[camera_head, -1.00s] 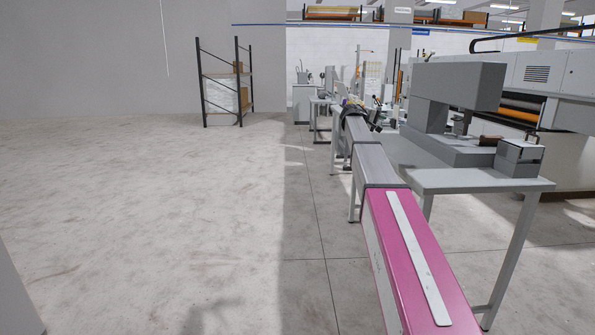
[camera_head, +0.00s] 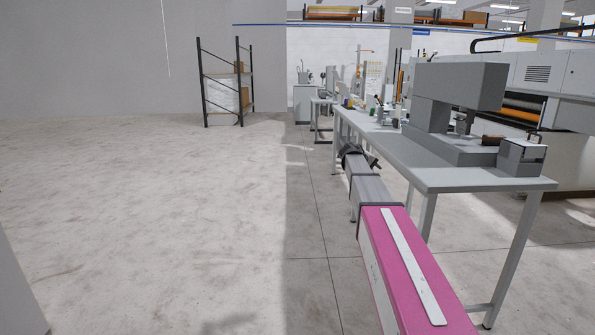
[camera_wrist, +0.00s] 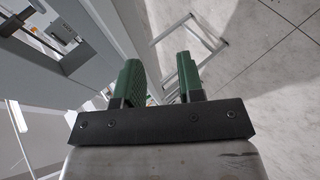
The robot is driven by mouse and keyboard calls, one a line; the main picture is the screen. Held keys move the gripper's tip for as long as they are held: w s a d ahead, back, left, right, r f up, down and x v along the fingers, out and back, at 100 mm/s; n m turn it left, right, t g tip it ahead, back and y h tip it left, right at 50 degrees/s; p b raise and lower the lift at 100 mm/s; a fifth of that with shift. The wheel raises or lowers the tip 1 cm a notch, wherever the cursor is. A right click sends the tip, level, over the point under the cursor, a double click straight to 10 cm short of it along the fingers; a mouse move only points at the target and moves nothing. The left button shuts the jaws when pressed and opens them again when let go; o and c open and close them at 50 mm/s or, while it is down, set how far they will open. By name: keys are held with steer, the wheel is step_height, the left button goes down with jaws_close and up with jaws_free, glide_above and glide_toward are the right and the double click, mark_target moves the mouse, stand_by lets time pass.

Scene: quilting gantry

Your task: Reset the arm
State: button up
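My gripper (camera_wrist: 161,78) shows in the wrist view with its two green fingers apart and nothing between them. Table legs and concrete floor lie beyond the fingers. In the head view, my pink and grey arm reaches forward along the left side of the grey worktable (camera_head: 480,181). The arm's far end is lower than the tabletop and beside its left edge. The fingers are too small to make out in the head view.
A grey sewing machine (camera_head: 440,95) stands on the worktable, with small items (camera_head: 380,112) toward its far end. A black-framed shelf (camera_head: 226,82) stands at the back. The floor (camera_head: 150,210) to the left is clear.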

steer(key=s+a+f+m+g+y, duration=0.1)
steer(key=s+a+f+y, duration=0.15)
steer(key=s+f, duration=0.6)
steer(key=s+a+f+g+y, duration=0.1)
steer(key=s+a+f+y, duration=0.15)
steer(key=s+f, duration=0.6)
steer(key=s+a+f+g+y, duration=0.1)
steer(key=s+a+f, duration=0.2)
steer(key=s, duration=0.4)
steer(key=s+a+f+m+g+y, duration=0.1)
steer(key=s+a+f+y, duration=0.1)
steer(key=s+f, duration=0.4)
steer(key=s+a+f+m+g+y, duration=0.1)
steer(key=s+a+f, duration=0.3)
steer(key=s, duration=0.5)
steer(key=shift+s+a+f+y, duration=0.15)
steer(key=shift+f+y, duration=0.1)
steer(key=shift+y, duration=0.15)
